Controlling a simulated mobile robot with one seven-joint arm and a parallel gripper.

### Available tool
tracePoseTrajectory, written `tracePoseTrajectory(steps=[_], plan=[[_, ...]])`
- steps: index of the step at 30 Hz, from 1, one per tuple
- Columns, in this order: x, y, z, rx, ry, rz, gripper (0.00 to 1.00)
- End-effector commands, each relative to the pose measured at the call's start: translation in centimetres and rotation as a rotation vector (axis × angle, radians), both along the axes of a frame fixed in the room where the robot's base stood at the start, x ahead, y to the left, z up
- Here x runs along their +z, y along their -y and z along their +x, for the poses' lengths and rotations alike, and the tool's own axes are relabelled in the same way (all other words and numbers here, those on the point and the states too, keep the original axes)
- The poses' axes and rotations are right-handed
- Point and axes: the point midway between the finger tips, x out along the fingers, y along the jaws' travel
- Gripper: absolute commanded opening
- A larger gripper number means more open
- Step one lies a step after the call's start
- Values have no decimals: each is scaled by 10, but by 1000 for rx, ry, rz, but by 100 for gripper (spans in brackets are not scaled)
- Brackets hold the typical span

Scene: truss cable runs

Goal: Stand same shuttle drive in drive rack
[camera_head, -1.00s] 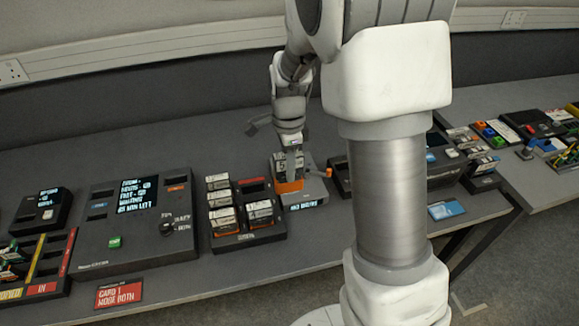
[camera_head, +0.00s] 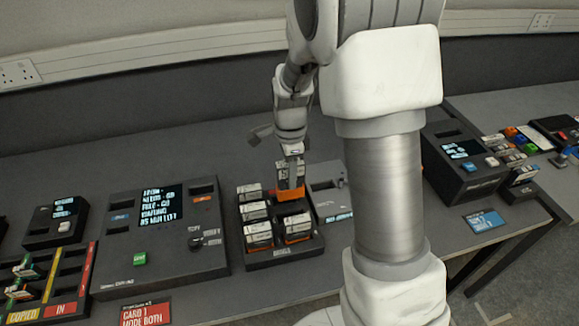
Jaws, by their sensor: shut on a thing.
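My gripper (camera_head: 292,157) points down and is shut on the shuttle drive (camera_head: 290,180), an upright pale-labelled block with an orange lower end (camera_head: 292,195). The drive is over the back right part of the dark drive rack (camera_head: 285,257). I cannot tell whether its lower end is above the slot or inside it. Several other white-labelled drives stand in the rack, in the left column and at the front right (camera_head: 298,227). The grey drive dock (camera_head: 328,186), with a small lit display, is just right of the held drive and looks empty.
A large console (camera_head: 160,240) with a screen and green button stands left of the rack. A tray with COPIED and IN labels (camera_head: 45,285) is at far left. My arm hides the table right of the dock. Another dark unit (camera_head: 463,155) stands further right.

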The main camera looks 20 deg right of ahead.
Motion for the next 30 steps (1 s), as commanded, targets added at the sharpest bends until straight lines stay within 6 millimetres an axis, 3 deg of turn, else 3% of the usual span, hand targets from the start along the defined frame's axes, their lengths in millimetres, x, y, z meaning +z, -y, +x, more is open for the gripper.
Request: tracePoseTrajectory(steps=[1,3,13,24,30], plan=[[-13,1,0,-1,1,0,0],[-20,1,1,-1,2,0,0],[-37,1,1,-2,2,0,0],[-75,0,1,-1,3,0,0],[-86,0,0,-1,2,0,0]])
